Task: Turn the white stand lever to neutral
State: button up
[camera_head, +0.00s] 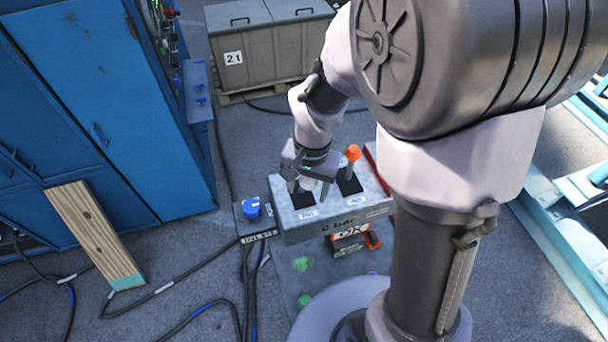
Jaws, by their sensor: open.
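The grey control stand (340,218) is a box with two levers on its top, each in a black square base. The white lever (308,184) is on the left and is mostly hidden by my gripper. An orange-knobbed lever (352,154) stands on the right. My gripper (308,186) is open over the white lever, with its fingers around or beside the white knob. I cannot tell whether the fingers touch it. The lever's exact tilt is hidden.
A blue valve knob (251,207) on a small box labelled INLET is left of the stand. Blue cabinets (120,110) are at left, with a leaning plank (95,235). A grey crate (270,55) stands behind. Cables (180,280) cross the floor. Blue frame rails (560,225) are at right.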

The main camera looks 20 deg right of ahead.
jog(key=shift+s, duration=0.1)
jog(key=shift+c, duration=1.1)
grip_shut()
jog(key=shift+r, duration=0.1)
